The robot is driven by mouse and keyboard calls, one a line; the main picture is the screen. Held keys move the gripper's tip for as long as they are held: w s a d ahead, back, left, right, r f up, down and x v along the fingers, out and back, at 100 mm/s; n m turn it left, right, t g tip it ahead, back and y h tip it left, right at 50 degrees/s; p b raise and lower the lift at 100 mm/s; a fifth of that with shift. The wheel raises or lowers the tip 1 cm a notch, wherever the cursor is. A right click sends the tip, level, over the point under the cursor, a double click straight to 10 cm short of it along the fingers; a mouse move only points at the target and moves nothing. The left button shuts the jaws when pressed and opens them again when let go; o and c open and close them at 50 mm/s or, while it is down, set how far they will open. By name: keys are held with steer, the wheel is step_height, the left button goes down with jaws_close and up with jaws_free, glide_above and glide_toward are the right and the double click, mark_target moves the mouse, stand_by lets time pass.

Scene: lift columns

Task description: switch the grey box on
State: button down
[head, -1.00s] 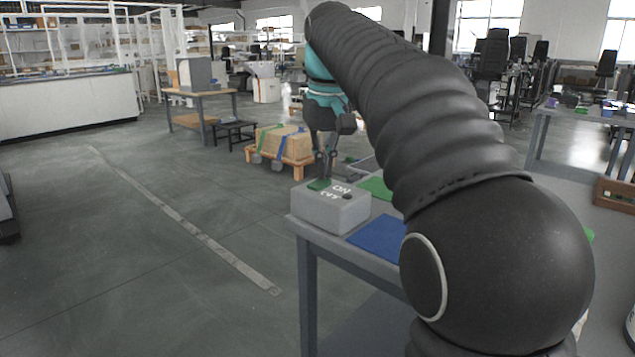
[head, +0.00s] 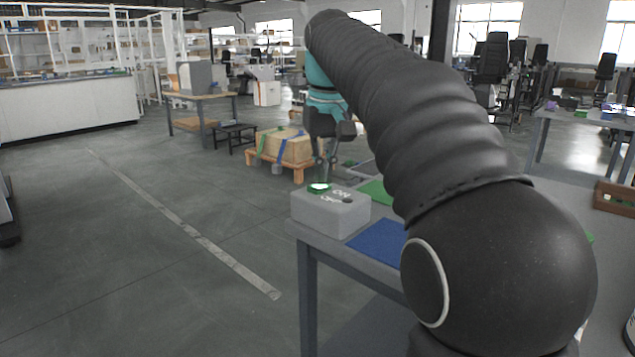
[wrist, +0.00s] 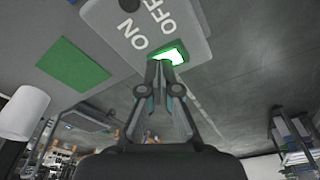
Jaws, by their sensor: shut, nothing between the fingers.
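The grey box (head: 330,214) sits at the near left corner of the table in the head view, and its top also shows in the wrist view (wrist: 188,22). Its top carries the words ON and OFF, a dark round button (wrist: 129,5) by OFF and a green button (wrist: 170,56) by ON. The green button (head: 319,187) is brightly lit. My gripper (wrist: 160,68) is shut and empty, its fingertips at the lit button's edge. In the head view my gripper (head: 325,178) points down just above that button; I cannot tell whether it touches.
A blue mat (head: 378,242) and a green mat (head: 376,191) lie on the table beside the box. A wooden crate (head: 613,197) is at the right. A pallet with a carton (head: 284,147) stands on the floor behind. The floor at left is open.

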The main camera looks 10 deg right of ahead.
steer(key=shift+r+p, duration=2.15)
steer(key=shift+r, duration=1.1)
